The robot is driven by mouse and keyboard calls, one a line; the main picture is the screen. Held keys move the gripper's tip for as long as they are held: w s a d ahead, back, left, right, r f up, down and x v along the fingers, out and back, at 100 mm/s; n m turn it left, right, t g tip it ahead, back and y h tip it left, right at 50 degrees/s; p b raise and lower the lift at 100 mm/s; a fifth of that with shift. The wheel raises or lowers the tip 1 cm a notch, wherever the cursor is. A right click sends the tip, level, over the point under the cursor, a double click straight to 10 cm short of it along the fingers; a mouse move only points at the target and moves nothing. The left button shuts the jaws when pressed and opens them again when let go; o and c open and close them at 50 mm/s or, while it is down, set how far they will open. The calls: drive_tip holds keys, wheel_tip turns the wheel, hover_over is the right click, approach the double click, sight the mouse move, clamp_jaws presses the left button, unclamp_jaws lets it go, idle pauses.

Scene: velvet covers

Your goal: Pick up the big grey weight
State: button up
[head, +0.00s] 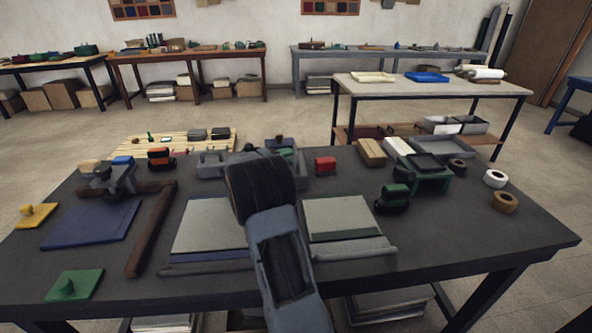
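A large grey piece (107,178) with a raised knob-like top sits at the left of the dark table, at the far edge of a blue mat (92,224). Another grey blocky piece (211,164) stands at the back, left of my arm. Either could be the big grey weight; I cannot tell which at this size. My arm reaches up from the bottom middle over the table, between two pale boards. My gripper cannot be made out; the arm's dark joint hides whatever is behind it.
A brown bar (152,229) lies right of the mat. Pale boards (211,225) (340,216) flank my arm. A red block (325,165), green pieces (396,196) and tape rolls (504,202) stand farther right. The front right is clear.

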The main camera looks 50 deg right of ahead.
drive_tip(key=shift+x, duration=1.05)
clamp_jaws()
idle(0.6)
drive_tip(key=shift+w+r, duration=0.1)
drive_tip(key=shift+r, duration=0.3)
